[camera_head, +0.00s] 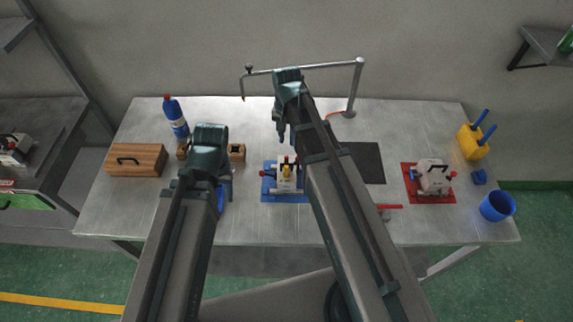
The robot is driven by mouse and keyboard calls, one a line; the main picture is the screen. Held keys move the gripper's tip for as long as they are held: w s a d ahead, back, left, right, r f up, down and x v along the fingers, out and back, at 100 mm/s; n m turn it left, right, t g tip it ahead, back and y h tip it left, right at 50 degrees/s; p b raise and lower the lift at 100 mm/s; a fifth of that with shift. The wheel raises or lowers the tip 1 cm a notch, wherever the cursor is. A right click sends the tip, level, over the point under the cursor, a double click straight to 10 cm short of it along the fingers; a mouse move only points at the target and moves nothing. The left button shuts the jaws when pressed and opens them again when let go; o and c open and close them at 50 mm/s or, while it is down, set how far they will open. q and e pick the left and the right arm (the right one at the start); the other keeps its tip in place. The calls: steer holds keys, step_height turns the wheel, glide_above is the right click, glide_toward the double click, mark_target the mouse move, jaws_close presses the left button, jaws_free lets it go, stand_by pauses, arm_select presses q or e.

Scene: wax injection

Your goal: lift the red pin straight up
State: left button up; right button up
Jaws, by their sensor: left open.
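A small metal mold (286,180) stands on a blue mat (268,192) in the middle of the table. Small red and yellow parts show on its top; I cannot tell for certain which is the red pin. My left gripper (222,190) is open, to the left of this mold and apart from it, its fingers partly hidden by its arm. My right gripper (281,138) hangs above and behind the mold, pointing down; its jaws are too small to read. My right arm passes close along the mold's right side and hides part of the blue mat.
A second mold (434,179) stands on a red mat (415,196) at right, near a blue cup (497,206) and yellow holder (469,143). A wooden box (136,160) and blue bottle (175,117) are at left. A metal stand (355,88) arches behind.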

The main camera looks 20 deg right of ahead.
mark_target(287, 157)
step_height(287, 157, down, 7)
steer(key=b, duration=0.5)
steer(key=shift+r+b, duration=0.15)
steer(key=shift+b, duration=0.2)
step_height(287, 157, down, 5)
steer(key=b, duration=0.5)
steer(key=shift+s, duration=0.1)
jaws_close()
